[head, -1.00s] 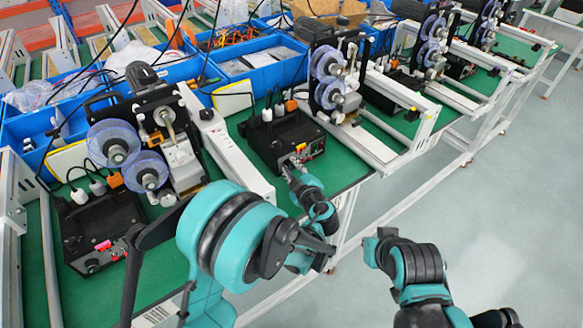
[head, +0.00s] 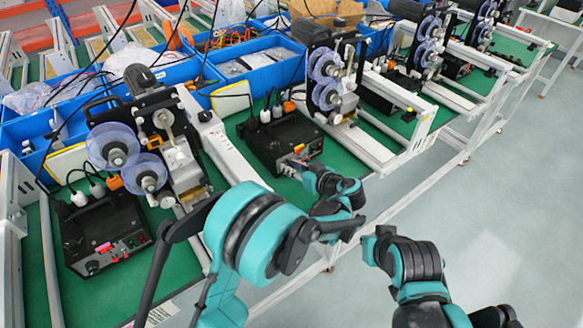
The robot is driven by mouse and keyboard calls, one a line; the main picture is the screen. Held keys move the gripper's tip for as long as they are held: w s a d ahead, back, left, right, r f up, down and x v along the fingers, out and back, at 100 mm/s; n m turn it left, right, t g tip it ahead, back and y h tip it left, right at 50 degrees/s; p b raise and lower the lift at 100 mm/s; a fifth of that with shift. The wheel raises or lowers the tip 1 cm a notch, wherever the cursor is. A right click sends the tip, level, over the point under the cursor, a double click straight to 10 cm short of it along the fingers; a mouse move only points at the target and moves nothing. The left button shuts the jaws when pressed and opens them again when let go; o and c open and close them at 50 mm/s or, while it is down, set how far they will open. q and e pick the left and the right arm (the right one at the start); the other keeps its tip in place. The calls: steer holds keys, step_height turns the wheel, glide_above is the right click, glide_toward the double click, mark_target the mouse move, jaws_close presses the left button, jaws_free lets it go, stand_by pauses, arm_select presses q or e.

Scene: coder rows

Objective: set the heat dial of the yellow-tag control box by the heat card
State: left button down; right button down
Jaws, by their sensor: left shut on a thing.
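A black control box (head: 272,141) stands on the green bench in the middle, with small controls on its front. Another black control box (head: 95,228) with a pink-red tag stands at the lower left. My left gripper (head: 296,167) is at the front of the middle box, shut on what seems to be a dial there. The fingertips and my wrist hide the dial and its setting. My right gripper (head: 373,246) is over the aisle, away from the boxes; its fingers cannot be made out. I cannot pick out the heat card.
Machines with clear purple reels (head: 114,146) stand beside the boxes. Blue bins (head: 262,62) with cables and bags line the back. White rails (head: 232,152) run along the bench on both sides of the middle box. The grey floor (head: 480,225) at right is clear.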

arm_select(q)
steer(key=m, duration=0.1)
steer(key=m+g+y, duration=0.1)
steer(key=shift+w+d+f+m+y+b, duration=0.1)
steer(key=shift+d+f+m+y+b, duration=0.1)
steer(key=shift+m+y+b, duration=0.1)
steer(key=m+y+b, duration=0.1)
steer(key=m+y, duration=0.1)
steer(key=m, duration=0.1)
steer(key=shift+w+d+f, duration=0.1)
steer(key=shift+f+m+g+y+b, duration=0.1)
steer(key=shift+m+g+y+b, duration=0.3)
steer(key=shift+m, duration=0.7)
steer(key=shift+d+m+y, duration=0.1)
steer(key=shift+m+y, duration=0.6)
steer(key=shift+m, duration=0.6)
steer(key=shift+w, duration=0.1)
steer(key=c, duration=1.6)
jaws_free()
steer(key=shift+f, duration=0.1)
steer(key=shift+o, duration=0.2)
